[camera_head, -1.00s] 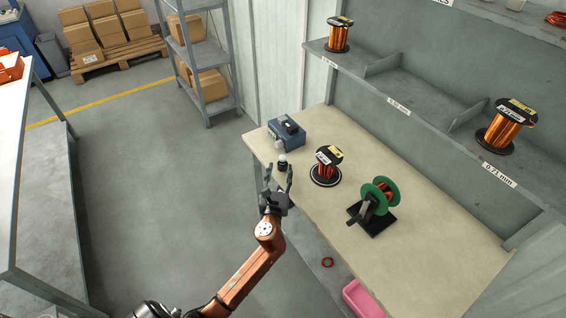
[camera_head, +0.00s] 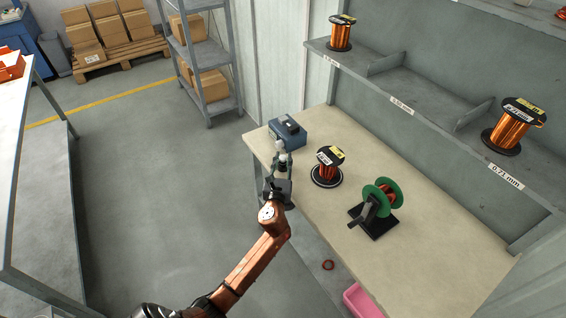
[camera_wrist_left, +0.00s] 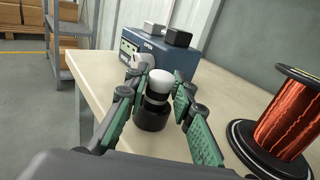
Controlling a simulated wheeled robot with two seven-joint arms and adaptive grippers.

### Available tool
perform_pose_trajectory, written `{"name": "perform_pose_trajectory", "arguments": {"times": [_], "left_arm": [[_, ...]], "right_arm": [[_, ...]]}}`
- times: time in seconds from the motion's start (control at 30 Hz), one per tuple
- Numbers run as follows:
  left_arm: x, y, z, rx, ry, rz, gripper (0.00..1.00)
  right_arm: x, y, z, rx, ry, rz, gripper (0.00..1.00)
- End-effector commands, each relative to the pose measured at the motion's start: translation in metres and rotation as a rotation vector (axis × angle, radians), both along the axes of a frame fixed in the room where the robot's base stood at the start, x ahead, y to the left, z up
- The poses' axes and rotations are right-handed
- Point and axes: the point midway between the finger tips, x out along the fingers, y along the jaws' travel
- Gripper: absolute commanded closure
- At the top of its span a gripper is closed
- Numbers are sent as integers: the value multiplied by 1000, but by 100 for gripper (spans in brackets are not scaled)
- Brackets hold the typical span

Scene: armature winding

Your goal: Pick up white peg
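The white peg (camera_wrist_left: 160,82) stands upright in a black round base near the left end of the workbench. It shows small in the head view (camera_head: 283,158). My left gripper (camera_head: 283,163) is at the peg, with one finger on each side of it. In the left wrist view, the green-padded fingers of my left gripper (camera_wrist_left: 158,95) flank the peg closely. Whether the pads touch it cannot be made out. My right gripper is not in view.
A blue box (camera_head: 288,132) stands just behind the peg, with a small white part in front of it. A copper wire spool (camera_head: 328,167) stands close on the right. A green-flanged winder (camera_head: 380,203) is farther right on the workbench (camera_head: 440,245).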

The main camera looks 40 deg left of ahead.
Motion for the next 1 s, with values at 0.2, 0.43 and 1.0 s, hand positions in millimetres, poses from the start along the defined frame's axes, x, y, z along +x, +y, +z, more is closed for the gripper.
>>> {"name": "perform_pose_trajectory", "arguments": {"times": [0.2,0.43,1.0], "left_arm": [[0,0,0,0,0,0,94],[0,0,0,0,0,0,100],[-17,0,58,3,-5,1,100]], "right_arm": [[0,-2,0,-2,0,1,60],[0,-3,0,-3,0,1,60],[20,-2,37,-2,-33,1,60]]}}
